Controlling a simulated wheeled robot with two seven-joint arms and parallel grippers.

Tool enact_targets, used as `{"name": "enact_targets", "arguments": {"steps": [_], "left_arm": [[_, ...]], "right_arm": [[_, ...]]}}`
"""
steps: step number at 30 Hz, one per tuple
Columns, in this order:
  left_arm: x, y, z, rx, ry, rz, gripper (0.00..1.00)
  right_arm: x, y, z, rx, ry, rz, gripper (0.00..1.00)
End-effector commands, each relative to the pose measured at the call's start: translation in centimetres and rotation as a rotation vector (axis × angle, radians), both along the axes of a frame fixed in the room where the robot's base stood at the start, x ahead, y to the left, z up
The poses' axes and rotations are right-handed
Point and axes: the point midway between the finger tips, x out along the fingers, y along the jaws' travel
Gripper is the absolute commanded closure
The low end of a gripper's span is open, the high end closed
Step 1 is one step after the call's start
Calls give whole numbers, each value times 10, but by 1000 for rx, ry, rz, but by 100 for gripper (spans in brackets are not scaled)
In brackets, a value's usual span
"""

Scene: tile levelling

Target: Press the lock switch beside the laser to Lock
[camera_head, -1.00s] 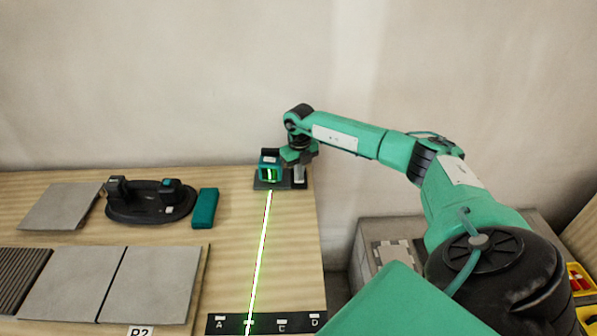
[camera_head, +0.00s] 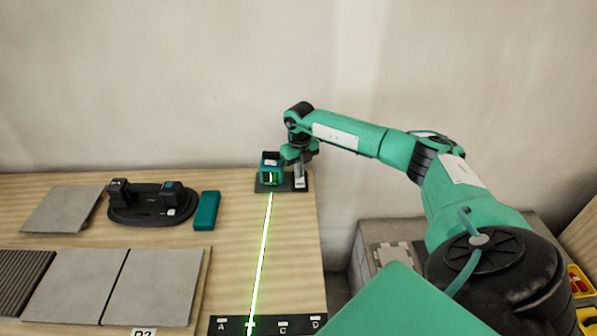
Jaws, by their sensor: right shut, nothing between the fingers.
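The laser (camera_head: 270,171) is a small teal and black box on a dark base near the back right corner of the wooden table. A bright green line runs from it toward the front. My right gripper (camera_head: 299,181) is at the laser's right side, pointing down, shut and empty. Its tips are over or at the right end of the dark base, where a small light patch shows. The lock switch is too small and too covered by the gripper to tell its position. My left gripper is out of view.
A marked strip (camera_head: 268,326) with letters lies at the front. Grey tiles (camera_head: 152,285) lie at the left. A black suction tool (camera_head: 148,204) and a teal block (camera_head: 206,211) lie behind them. A grey case (camera_head: 392,256) stands right of the table.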

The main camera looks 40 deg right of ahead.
Motion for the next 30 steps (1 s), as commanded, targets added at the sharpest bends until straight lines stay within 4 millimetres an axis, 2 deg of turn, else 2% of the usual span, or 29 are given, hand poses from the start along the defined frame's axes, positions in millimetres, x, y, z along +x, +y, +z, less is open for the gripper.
{"name": "enact_targets", "arguments": {"steps": [1, 15, 30], "left_arm": [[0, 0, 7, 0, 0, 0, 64], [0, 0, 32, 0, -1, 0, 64], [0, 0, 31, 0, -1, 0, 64]], "right_arm": [[0, 0, 8, 0, -1, 0, 100], [0, 0, 45, 0, -1, 0, 100], [0, 0, 45, 0, 0, 0, 100]]}}
